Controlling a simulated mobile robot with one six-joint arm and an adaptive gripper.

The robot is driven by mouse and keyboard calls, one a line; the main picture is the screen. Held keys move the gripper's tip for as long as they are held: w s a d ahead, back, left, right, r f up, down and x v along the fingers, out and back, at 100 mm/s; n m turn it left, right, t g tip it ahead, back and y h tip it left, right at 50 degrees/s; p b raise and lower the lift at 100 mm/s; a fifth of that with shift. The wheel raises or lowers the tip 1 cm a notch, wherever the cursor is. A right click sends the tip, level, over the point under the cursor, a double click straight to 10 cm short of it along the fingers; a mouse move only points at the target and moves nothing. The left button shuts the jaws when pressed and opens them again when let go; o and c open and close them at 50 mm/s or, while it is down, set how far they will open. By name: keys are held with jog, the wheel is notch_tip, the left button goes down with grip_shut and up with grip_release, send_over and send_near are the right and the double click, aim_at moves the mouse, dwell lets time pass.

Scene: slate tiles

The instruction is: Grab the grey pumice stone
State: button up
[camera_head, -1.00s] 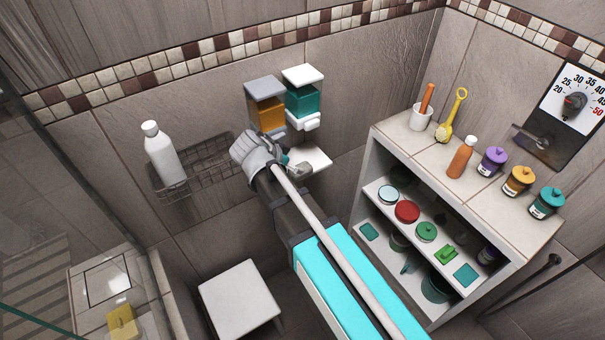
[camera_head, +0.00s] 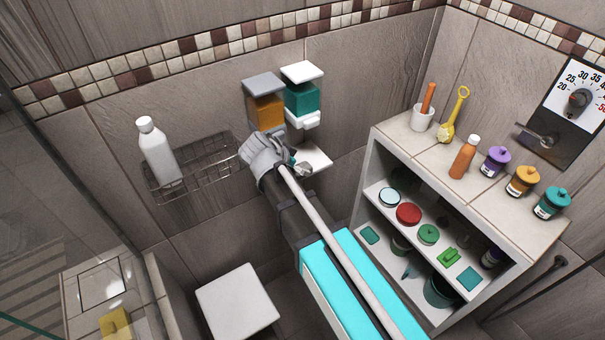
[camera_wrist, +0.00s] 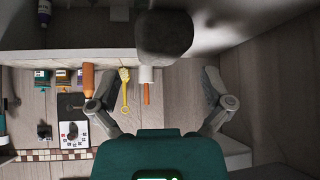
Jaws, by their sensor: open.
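The grey pumice stone (camera_head: 303,169) is a small pale lump on a white wall ledge (camera_head: 318,158) below the dispensers, partly hidden by my gripper (camera_head: 291,159). In the wrist view the stone (camera_wrist: 163,34) is a large dark grey rounded block, above the gap between the fingertips in the picture. My gripper (camera_wrist: 160,76) is open, its two fingers spread wide to either side, with nothing between them. I cannot tell whether any finger touches the stone.
An orange dispenser (camera_head: 267,112) and a teal dispenser (camera_head: 302,99) hang just above my gripper. A wire basket (camera_head: 205,163) with a white bottle (camera_head: 158,150) is at left. A shelf unit (camera_head: 398,139) with jars stands at right, a white stool (camera_head: 237,302) below.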

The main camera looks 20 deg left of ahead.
jog(key=shift+b+x, duration=0.45)
jog(key=shift+x, duration=0.55)
jog(key=shift+s, duration=0.1)
jog(key=c, duration=1.2)
